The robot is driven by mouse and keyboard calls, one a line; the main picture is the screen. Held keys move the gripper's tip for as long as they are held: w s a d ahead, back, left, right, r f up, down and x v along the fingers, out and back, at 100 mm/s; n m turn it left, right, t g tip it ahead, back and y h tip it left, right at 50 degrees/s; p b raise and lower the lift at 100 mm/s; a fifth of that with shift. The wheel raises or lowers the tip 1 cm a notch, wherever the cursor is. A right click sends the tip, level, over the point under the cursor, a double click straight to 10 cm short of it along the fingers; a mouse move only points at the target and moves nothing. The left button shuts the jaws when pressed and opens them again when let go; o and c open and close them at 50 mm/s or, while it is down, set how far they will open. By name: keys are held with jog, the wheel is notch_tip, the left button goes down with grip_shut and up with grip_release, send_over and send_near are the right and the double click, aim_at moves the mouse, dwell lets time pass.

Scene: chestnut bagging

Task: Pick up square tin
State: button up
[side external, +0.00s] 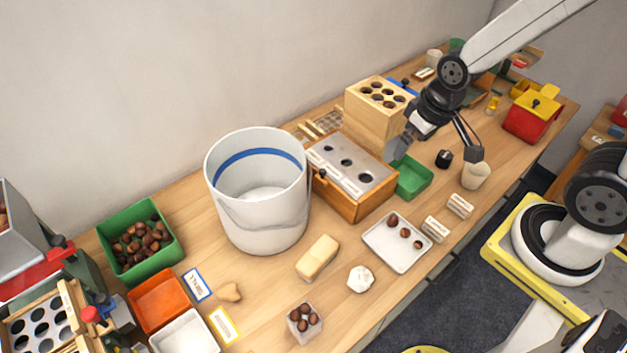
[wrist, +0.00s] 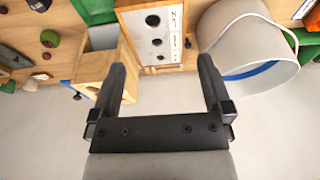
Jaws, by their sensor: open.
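My gripper (wrist: 161,72) is open and empty above the table, with its two black fingers apart in the wrist view. In the side view it hangs near the tall wooden box with holes (side external: 369,120). A plain grey square-sided piece (wrist: 103,37) shows beyond the left finger in the wrist view, between the wooden box and the green tray; it may be the square tin, but I cannot be sure. The finger and the box hide part of it. In the side view I cannot tell it apart from the gripper's grey parts.
A wooden box with a steel holed top (side external: 350,177) and a large white bucket (side external: 262,215) stand left of my gripper. The green tray (side external: 412,180) is below it. A white tray with chestnuts (side external: 385,253) and a cream cup (side external: 475,176) are nearer the front edge.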

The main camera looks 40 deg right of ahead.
jog(key=w+a+f+n, duration=0.4)
jog(key=a+f+n, duration=0.15)
jog(key=a, duration=0.25)
jog(key=n+g+y, duration=0.2)
jog(key=n+y, duration=0.3)
jog(key=n, duration=0.7)
send_over(305, 318)
jog(key=d, duration=0.2)
notch_tip(305, 318, down, 14)
jog(key=shift+r, duration=0.1)
jog(key=shift+h, duration=0.3)
jog(key=shift+x, duration=1.25)
